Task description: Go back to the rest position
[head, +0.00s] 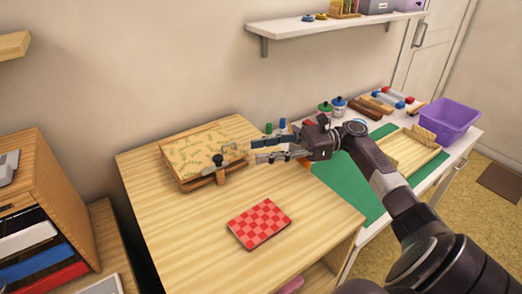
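My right gripper (254,151) reaches in from the right, above the back right part of the light wooden table (180,238). Its fingers point left and stand apart, with nothing seen between them. It is to the right of a tilted board with a patterned sheet (205,150) and behind a red checkered pad (259,223). My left gripper is not in view.
A green mat (346,186) lies on the white table at right, with a wooden tray (412,150), small bottles (338,105) and a purple bin (444,120). A wooden cabinet with binders (40,180) stands left. A white shelf (330,27) hangs above.

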